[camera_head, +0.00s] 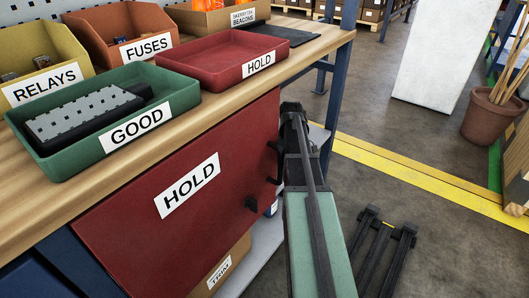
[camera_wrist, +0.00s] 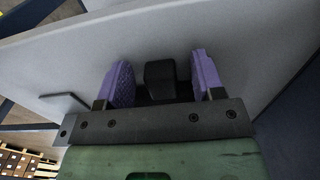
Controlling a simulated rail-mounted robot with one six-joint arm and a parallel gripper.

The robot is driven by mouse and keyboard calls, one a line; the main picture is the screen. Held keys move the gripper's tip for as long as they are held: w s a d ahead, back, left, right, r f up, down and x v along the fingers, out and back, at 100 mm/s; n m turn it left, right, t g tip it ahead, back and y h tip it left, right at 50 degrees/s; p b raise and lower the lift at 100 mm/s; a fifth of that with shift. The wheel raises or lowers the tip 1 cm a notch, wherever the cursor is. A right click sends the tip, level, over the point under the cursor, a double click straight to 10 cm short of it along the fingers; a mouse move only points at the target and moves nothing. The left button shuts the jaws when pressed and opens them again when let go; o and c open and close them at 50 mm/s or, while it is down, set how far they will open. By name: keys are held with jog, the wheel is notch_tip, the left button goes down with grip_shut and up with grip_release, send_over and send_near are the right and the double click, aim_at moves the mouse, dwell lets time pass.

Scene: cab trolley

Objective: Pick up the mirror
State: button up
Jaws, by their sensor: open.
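I cannot make out a mirror for certain in either view. In the wrist view, my gripper (camera_wrist: 157,82) is open, with its two purple-padded fingers wide apart. A dark block (camera_wrist: 160,78) shows between the fingers; I cannot tell what it is or whether it touches them. A pale grey panel (camera_wrist: 230,38) fills the view beyond them. In the head view, my arm reaches to the right end of the bench, beside the red HOLD door (camera_head: 150,225). The fingers cannot be made out there.
The bench holds a green GOOD tray (camera_head: 65,163) with a grey perforated unit (camera_head: 80,115), a red HOLD tray (camera_head: 215,75), a RELAYS bin (camera_head: 40,55) and a FUSES bin (camera_head: 120,30). A cardboard box (camera_head: 225,270) stands low behind the door.

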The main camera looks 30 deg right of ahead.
grip_shut()
notch_tip(320, 180, up, 10)
jog(key=p, duration=1)
